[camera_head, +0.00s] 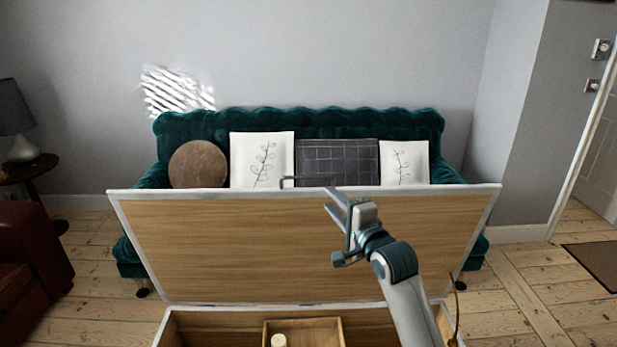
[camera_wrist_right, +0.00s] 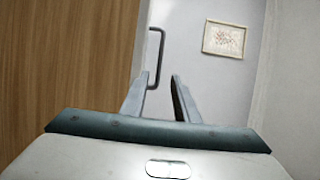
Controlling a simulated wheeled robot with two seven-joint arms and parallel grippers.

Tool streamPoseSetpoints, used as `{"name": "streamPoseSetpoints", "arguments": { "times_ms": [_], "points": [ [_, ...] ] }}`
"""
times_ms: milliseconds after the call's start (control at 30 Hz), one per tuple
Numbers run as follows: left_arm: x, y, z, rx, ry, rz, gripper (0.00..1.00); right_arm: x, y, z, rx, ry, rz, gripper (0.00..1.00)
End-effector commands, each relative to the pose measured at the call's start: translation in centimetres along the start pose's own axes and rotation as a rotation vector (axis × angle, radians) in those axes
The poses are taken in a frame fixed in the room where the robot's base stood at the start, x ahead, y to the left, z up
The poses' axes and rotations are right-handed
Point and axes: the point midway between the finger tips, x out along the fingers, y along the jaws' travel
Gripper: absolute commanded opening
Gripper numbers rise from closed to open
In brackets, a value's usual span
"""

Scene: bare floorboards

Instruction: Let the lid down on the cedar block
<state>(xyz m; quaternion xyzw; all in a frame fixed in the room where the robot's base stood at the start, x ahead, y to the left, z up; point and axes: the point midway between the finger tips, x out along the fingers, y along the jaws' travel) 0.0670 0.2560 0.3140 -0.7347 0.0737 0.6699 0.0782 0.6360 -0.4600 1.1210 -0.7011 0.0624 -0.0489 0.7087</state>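The chest lid (camera_head: 250,245) stands raised, its wood-grained inner face towards me, framed by a pale rim. A pale round-topped piece (camera_head: 279,340), probably the cedar block, is in a small wooden compartment (camera_head: 328,322) inside the chest. My right gripper (camera_head: 328,197) is in front of the lid's upper part, right of the handle. Its fingers are apart with nothing held; in the wrist view the handle's lower part shows between them (camera_wrist_right: 162,78). My left gripper is out of view.
A green sofa (camera_head: 330,123) with several cushions stands behind the lid. A brown armchair (camera_head: 30,250) and a lamp (camera_head: 17,122) on a small table are at the left. Bare floorboards (camera_head: 530,285) are clear at the right, before a dark mat (camera_head: 605,262).

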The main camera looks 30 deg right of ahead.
Motion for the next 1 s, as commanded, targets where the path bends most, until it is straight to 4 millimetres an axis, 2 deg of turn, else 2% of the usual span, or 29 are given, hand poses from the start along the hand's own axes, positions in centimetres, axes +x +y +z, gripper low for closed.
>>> {"name": "streamPoseSetpoints", "arguments": {
  "times_ms": [700,1000],
  "points": [
    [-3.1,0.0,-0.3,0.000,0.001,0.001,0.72,12.0,-0.3,0.0,-0.001,0.000,0.000,0.28],
    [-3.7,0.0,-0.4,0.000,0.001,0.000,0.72,14.7,-0.1,0.1,-0.001,0.000,0.000,0.28]
  ]
}}
